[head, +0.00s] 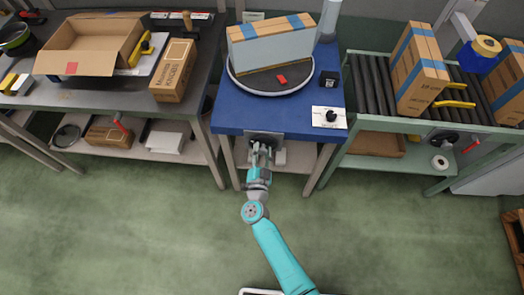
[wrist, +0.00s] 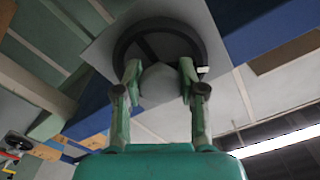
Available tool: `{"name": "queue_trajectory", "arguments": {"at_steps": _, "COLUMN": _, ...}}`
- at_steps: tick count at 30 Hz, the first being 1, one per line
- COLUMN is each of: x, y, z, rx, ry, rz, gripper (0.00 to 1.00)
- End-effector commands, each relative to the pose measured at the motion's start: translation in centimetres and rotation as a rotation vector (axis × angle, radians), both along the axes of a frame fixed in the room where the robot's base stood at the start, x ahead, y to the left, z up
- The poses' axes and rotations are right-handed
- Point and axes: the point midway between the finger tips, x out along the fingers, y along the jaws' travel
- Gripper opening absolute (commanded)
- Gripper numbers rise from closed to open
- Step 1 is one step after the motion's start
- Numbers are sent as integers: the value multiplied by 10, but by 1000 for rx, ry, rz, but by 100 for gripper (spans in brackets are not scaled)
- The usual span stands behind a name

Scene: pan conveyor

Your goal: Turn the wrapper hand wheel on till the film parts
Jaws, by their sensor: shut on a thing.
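The hand wheel is a dark ring with spokes (wrist: 158,24) on a pale plate, in the wrist view. In the head view it shows at the front edge of the blue wrapper table (head: 226,118), mostly behind my gripper (head: 262,150). My gripper (wrist: 160,78) has its two fingers on either side of a pale rounded piece at the wheel's middle and is shut on it. A box wrapped in greyish film (head: 275,48) stands upright on the round turntable (head: 237,80). Whether film still links it to the grey column (head: 329,18) cannot be told.
A small panel with a black knob (head: 329,117) lies on the table's right front. A roller conveyor (head: 370,88) with taped boxes stands to the right. A bench (head: 120,95) with an open carton (head: 90,45) stands to the left. The green floor in front is clear.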

Motion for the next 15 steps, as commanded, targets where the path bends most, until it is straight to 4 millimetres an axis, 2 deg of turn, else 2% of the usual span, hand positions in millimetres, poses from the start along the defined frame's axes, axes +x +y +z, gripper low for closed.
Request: {"name": "queue_trajectory", "arguments": {"at_steps": 15, "x": 3, "y": 0, "z": 4, "rx": 291, "ry": -6, "rz": -5, "gripper": 5}}
